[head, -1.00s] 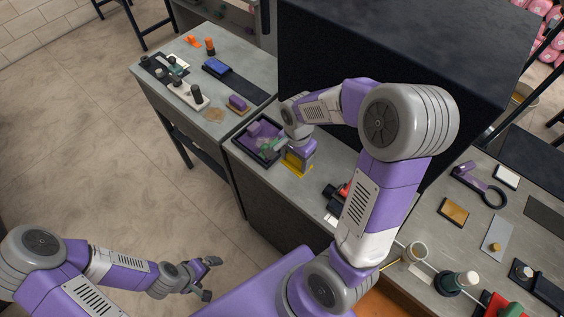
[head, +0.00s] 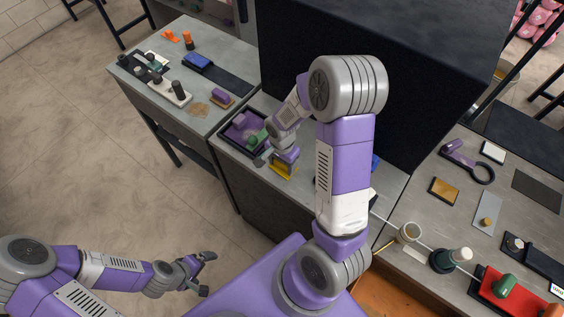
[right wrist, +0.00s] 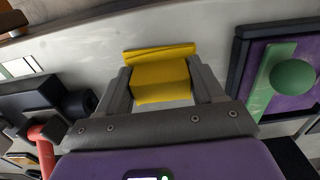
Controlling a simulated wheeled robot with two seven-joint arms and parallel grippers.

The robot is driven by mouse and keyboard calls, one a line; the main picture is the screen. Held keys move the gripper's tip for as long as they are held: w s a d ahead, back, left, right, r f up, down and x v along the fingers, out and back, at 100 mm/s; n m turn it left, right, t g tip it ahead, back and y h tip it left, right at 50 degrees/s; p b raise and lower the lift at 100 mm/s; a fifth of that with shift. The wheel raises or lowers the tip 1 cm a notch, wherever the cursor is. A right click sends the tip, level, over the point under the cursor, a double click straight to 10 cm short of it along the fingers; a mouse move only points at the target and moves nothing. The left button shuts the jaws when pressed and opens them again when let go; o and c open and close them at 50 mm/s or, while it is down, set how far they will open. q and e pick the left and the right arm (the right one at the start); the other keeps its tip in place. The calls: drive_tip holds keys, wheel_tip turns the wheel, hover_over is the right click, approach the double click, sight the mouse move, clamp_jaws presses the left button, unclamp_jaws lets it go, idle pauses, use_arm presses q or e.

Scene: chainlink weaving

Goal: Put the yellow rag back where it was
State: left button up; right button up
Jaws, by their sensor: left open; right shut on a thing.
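The yellow rag (head: 281,172) is at the near part of the middle counter, just right of the black-rimmed tray (head: 223,143). My right gripper (head: 284,165) points down and is shut on the rag. In the right wrist view the folded rag (right wrist: 160,76) sits between the two fingers, with its far edge sticking out past the tips. I cannot tell whether the rag touches the counter. My left gripper (head: 205,272) is open and empty, low over the floor at the left.
The tray holds a purple sheet and a green knobbed tool (right wrist: 292,76). Dark items with a red handle (right wrist: 42,148) lie on the gripper's other side. A tall black panel (head: 350,40) stands behind the counter. My right arm hides part of the counter.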

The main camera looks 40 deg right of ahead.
drive_tip(key=shift+f, duration=0.1)
drive_tip(key=o, duration=0.9)
drive_tip(key=shift+o, duration=0.2)
wheel_tip(320, 180, up, 12)
drive_tip(key=p, duration=0.1)
idle(0.3)
